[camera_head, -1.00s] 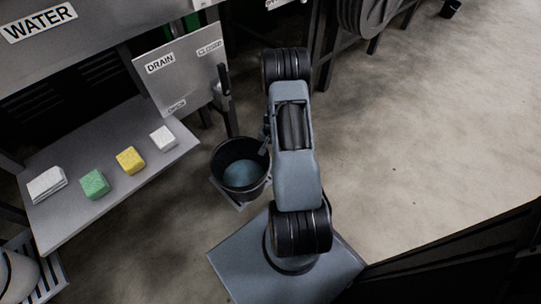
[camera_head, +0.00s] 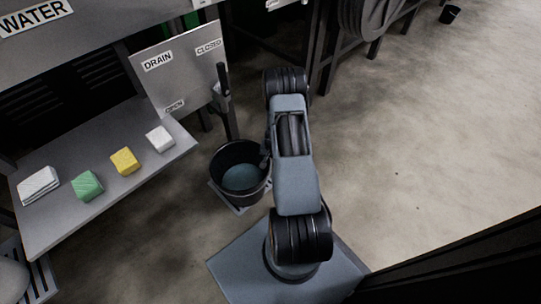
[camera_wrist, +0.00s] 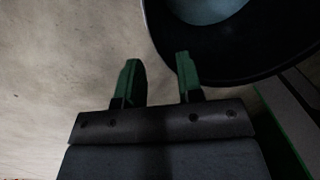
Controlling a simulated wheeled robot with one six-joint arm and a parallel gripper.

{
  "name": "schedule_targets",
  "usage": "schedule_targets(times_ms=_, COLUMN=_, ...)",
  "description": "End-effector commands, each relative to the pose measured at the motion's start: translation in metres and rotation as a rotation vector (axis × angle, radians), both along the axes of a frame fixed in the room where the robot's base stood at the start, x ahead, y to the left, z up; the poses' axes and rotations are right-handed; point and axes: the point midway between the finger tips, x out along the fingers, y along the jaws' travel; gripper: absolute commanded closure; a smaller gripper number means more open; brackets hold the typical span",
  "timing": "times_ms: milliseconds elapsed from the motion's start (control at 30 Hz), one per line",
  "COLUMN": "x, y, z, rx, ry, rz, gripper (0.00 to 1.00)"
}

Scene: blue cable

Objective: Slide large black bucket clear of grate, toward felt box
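The large black bucket (camera_head: 239,176), with a bluish inside, stands upright on a pale slatted grate (camera_head: 238,209) left of my arm. In the wrist view the bucket's dark curved rim (camera_wrist: 262,74) fills the upper right. My gripper (camera_wrist: 158,66) is open, its two green fingers apart. The right fingertip overlaps the rim in the picture; I cannot tell whether it touches. The left finger is over bare floor. In the head view my arm mostly hides the gripper, at the bucket's right side. I cannot identify the felt box.
A grey shelf (camera_head: 70,215) at left holds a white stack, a green, a yellow and a white block. An upright lever (camera_head: 226,98) stands behind the bucket beside the drain sign panel. A small black bucket (camera_head: 450,15) is far right. Floor right of my arm is clear.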

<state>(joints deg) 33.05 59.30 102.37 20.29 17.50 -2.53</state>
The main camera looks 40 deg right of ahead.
Motion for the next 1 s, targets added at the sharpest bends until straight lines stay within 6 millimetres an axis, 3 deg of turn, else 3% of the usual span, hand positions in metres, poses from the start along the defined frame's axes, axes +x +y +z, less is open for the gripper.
schedule_targets(times_ms=100, x=0.001, y=0.002, z=-0.028, rx=0.002, ry=0.003, rz=-0.001, gripper=0.66)
schedule_targets(times_ms=433, x=0.006, y=0.005, z=-0.073, rx=0.001, ry=0.001, rz=0.000, gripper=0.66)
schedule_targets(times_ms=700, x=0.007, y=0.007, z=-0.087, rx=0.001, ry=0.001, rz=0.000, gripper=0.66)
schedule_targets(times_ms=1000, x=0.007, y=0.007, z=-0.088, rx=0.001, ry=0.001, rz=0.000, gripper=0.66)
